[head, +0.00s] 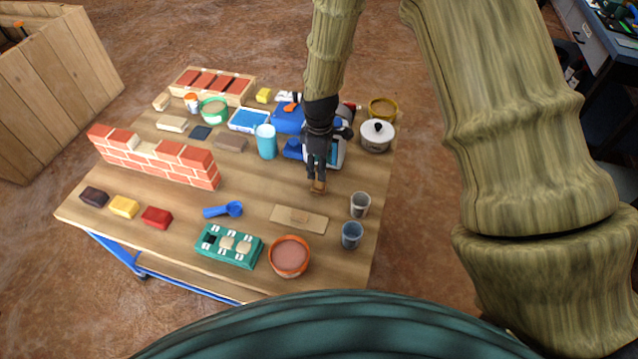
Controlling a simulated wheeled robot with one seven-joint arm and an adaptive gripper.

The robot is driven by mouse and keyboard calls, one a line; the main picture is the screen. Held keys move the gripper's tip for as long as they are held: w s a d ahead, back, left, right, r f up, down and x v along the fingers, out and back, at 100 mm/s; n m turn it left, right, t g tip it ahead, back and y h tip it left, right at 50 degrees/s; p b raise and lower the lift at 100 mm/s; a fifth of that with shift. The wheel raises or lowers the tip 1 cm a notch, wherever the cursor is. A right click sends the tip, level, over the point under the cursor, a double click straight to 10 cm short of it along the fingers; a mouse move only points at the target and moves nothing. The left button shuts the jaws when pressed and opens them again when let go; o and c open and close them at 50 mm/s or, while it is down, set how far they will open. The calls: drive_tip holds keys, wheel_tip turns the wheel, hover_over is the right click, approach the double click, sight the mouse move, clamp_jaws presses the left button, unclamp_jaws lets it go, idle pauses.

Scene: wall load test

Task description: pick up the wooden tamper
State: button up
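A small tan-brown wooden piece, which looks like the wooden tamper (318,187), shows right at the fingertips of my gripper (317,178), in the right half of the table. My gripper points down, its dark fingers close together above the piece. I cannot tell whether the fingers touch or grip it, or whether it rests on the table. The upper part of the piece is hidden by the fingers.
Two cups (360,204) (352,235) and a lidded white pot (377,136) stand to the right. A brick wall (165,168) stands left. The table (272,187) is bare between blue scoop (222,210) and gripper.

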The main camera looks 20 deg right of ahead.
drive_tip(key=shift+w+f+p, duration=0.15)
drive_tip(key=shift+f+p, duration=0.1)
drive_tip(key=shift+f, duration=1.5)
drive_tip(key=shift+w+f+p, duration=0.15)
drive_tip(key=shift+f+p, duration=0.1)
drive_tip(key=shift+f, duration=1.5)
drive_tip(key=c, duration=1.1)
drive_tip(key=shift+r, duration=0.1)
drive_tip(key=shift+r+b, duration=0.5)
drive_tip(key=shift+r, duration=4.45)
